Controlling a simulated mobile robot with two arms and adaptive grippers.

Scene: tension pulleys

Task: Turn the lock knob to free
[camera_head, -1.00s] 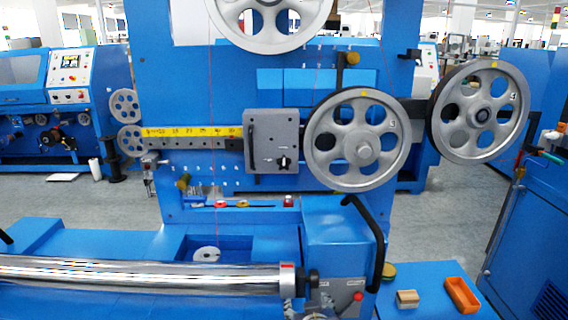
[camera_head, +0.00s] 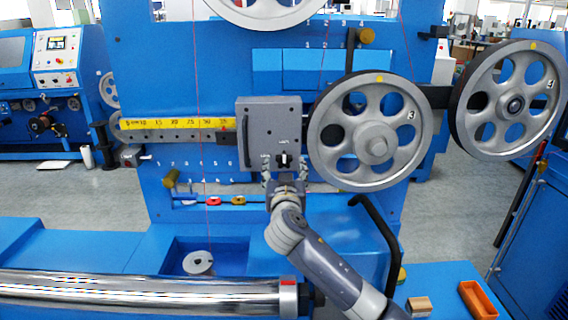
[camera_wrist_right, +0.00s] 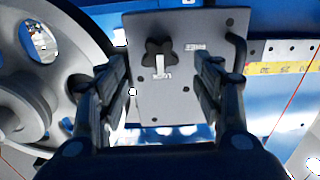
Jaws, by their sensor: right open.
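The lock knob (camera_head: 285,160) is a small black knob with a white pointer, low on the grey carriage plate (camera_head: 256,125). In the right wrist view the knob (camera_wrist_right: 161,52) is a dark lobed shape, its pointer lined up with one printed label, with a second label beside it. My right gripper (camera_head: 284,177) is just below the knob in the head view. In the right wrist view its two fingers (camera_wrist_right: 163,85) are spread apart with the knob ahead between them, not touching it. My left gripper is not in view.
A large grey pulley wheel (camera_head: 334,162) is close on the right of the plate, and a second wheel (camera_head: 477,128) is farther right. A yellow scale (camera_head: 175,123) runs left from the plate. A black curved handle (camera_head: 385,222) stands right of my arm.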

